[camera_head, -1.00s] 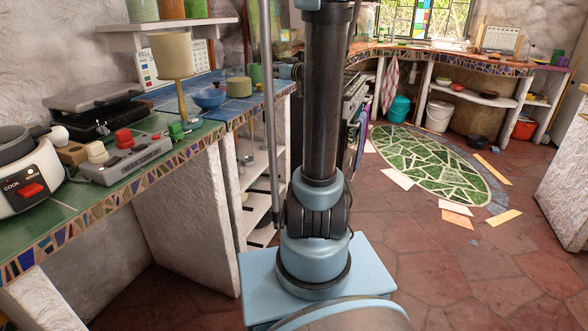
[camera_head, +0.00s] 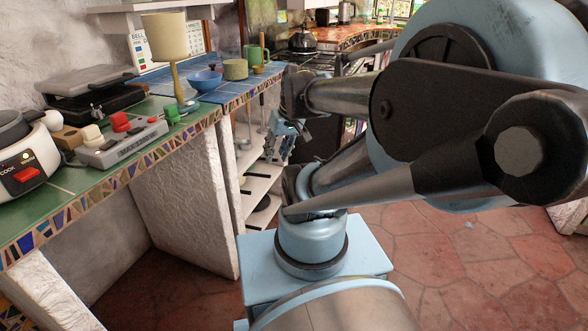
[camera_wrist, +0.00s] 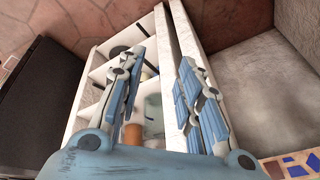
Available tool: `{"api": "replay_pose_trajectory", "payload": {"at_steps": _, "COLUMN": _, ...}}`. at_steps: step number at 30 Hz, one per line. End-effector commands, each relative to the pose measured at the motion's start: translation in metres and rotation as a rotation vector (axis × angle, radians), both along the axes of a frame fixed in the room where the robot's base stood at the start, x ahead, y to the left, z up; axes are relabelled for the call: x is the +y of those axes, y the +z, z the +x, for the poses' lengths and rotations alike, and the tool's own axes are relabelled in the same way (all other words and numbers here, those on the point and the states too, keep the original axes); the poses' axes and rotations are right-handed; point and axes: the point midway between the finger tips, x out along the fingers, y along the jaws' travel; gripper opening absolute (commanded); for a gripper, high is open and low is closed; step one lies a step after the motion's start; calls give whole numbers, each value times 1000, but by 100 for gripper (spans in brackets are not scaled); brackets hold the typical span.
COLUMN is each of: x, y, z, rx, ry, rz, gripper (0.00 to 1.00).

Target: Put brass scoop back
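I cannot pick out a brass scoop with certainty in either view. My gripper (camera_head: 286,132) hangs beside the open white shelves under the blue-tiled counter end. In the wrist view, my gripper (camera_wrist: 161,62) has its two blue fingers spread wide apart, with nothing held between them. Beyond the fingers lies the white shelf unit (camera_wrist: 98,70). Inside it show a dark round item (camera_wrist: 119,50), an orange-brown piece (camera_wrist: 132,134) and a pale greenish item (camera_wrist: 153,108), partly hidden by the fingers.
The blue-tiled counter holds a blue bowl (camera_head: 206,80), an olive pot (camera_head: 235,69) and a green mug (camera_head: 254,56). A black surface (camera_wrist: 38,95) borders the shelves at left. The red floor is open at right.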

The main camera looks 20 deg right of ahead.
Motion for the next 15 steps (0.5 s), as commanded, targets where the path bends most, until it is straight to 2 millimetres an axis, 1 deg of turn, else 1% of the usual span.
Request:
{"api": "replay_pose_trajectory", "payload": {"at_steps": 1, "x": -8, "y": -10, "z": -16, "rx": 31, "ry": -28, "rz": -36, "gripper": 33}}
{"api": "replay_pose_trajectory", "payload": {"at_steps": 3, "x": -19, "y": -19, "z": -32, "rx": 68, "ry": -72, "rz": -83, "gripper": 33}}
{"api": "replay_pose_trajectory", "payload": {"at_steps": 6, "x": -32, "y": -28, "z": -48, "rx": 102, "ry": -121, "rz": -131, "gripper": 33}}
{"api": "replay_pose_trajectory", "payload": {"at_steps": 10, "x": -40, "y": -33, "z": -58, "rx": 121, "ry": -155, "rz": -164, "gripper": 33}}
{"api": "replay_pose_trajectory", "payload": {"at_steps": 15, "x": -42, "y": -33, "z": -59, "rx": 124, "ry": -160, "rz": -169, "gripper": 33}}
